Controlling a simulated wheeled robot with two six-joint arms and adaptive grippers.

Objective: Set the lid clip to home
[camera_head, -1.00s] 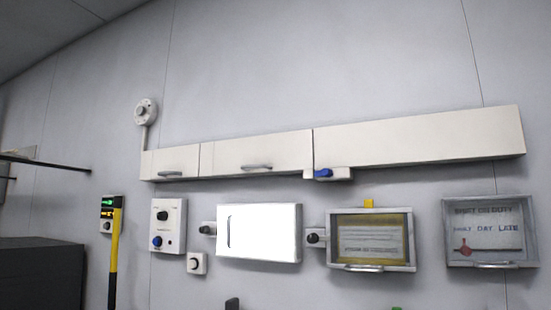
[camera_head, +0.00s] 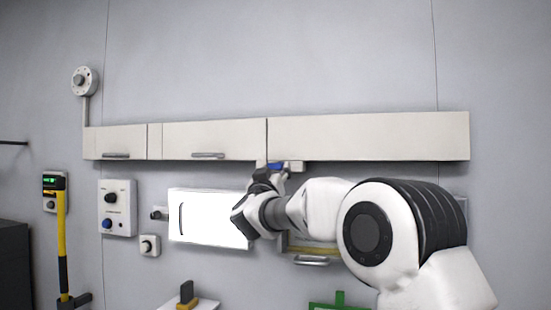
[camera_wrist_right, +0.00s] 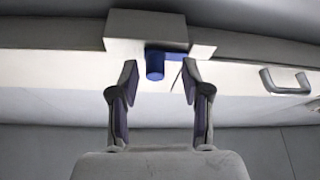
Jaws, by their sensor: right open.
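The lid clip (camera_head: 277,165) is a small blue piece on a white block (camera_head: 298,167) under the wall cabinets. In the right wrist view the clip (camera_wrist_right: 155,66) shows as a blue knob with a short blue arm reaching right, at the front of its block (camera_wrist_right: 145,28). My right gripper (camera_head: 269,174) is raised just below the clip and partly hides it. In the right wrist view the open jaws (camera_wrist_right: 159,72) stand on both sides of the knob. Visible gaps show beside it; I cannot tell how deep it sits between them. My left gripper is not in view.
White cabinets (camera_head: 368,137) run along the wall above. A bright white panel (camera_head: 195,215) hangs left of my right gripper. My right arm covers most of a framed box (camera_head: 311,260). A control box (camera_head: 117,225) and a yellow post (camera_head: 62,240) are further left.

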